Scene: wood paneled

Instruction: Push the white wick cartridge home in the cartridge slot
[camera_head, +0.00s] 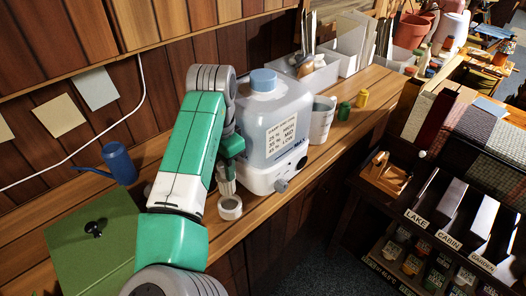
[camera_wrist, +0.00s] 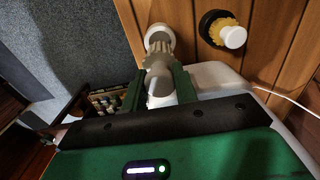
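My gripper (camera_head: 228,178) is low over the bench at the left end of the clear-tank unit (camera_head: 265,120), which has a blue cap and white base. In the wrist view its green fingers (camera_wrist: 159,78) flank a pale, ribbed piece, apparently the white wick cartridge (camera_wrist: 158,52), and seem closed on it. Beyond the fingertips is a white round collar (camera_wrist: 156,30), also seen in the head view (camera_head: 230,209). I cannot tell whether the cartridge is in or above this collar, or whether the collar is the slot. My arm hides part of the area.
A yellowish, white-topped piece in a black ring (camera_wrist: 222,30) stands toward the wall. A blue watering can (camera_head: 119,163) and green box (camera_head: 95,250) are left.

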